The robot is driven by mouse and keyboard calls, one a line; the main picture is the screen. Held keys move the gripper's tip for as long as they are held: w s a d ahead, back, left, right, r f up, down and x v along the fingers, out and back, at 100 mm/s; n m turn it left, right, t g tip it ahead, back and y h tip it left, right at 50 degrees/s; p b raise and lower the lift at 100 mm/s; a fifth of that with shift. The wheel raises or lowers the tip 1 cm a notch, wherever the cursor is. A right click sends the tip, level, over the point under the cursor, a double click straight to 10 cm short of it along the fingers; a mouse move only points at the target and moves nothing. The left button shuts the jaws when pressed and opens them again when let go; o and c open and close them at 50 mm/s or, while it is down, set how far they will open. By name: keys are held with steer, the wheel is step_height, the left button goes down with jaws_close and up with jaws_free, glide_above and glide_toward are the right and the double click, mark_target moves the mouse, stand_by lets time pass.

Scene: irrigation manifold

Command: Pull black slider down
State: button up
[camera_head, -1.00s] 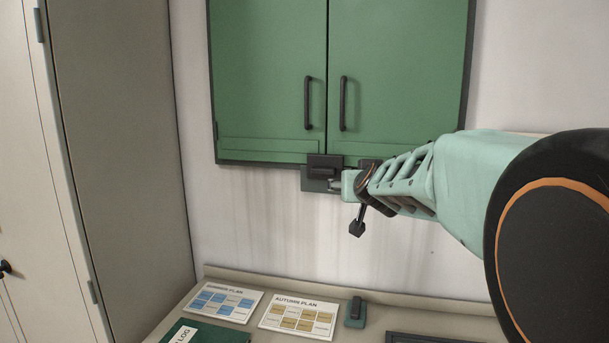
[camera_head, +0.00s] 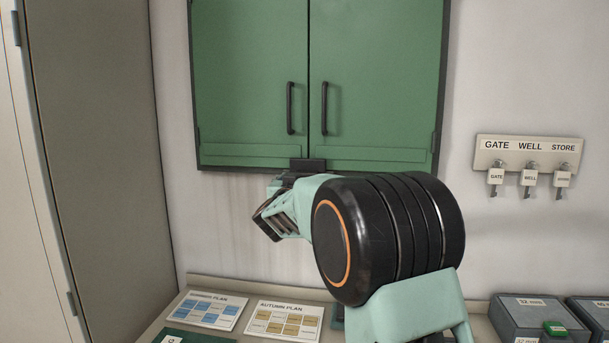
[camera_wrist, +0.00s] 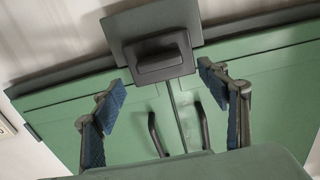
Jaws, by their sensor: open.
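The black slider (camera_head: 307,165) is a dark block at the bottom edge of the green cabinet (camera_head: 250,80), near where its two doors meet. My arm partly hides it in the head view. In the wrist view the slider (camera_wrist: 160,58) sits on a dark green plate (camera_wrist: 125,28), beyond and between the spread fingers. My gripper (camera_wrist: 162,84) is open and nothing is held in it. In the head view my gripper (camera_head: 277,208) is just below and left of the slider, with its fingertips largely hidden.
Two black door handles (camera_head: 290,108) hang above the slider. A key board (camera_head: 528,155) with tagged keys is on the wall at right. Plan cards (camera_head: 207,310) lie on the counter below, and grey boxes (camera_head: 540,318) stand at right. Bare wall lies left of my gripper.

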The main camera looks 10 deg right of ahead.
mark_target(305, 174)
steer(key=shift+p+x, duration=0.35)
steer(key=shift+x, duration=2.25)
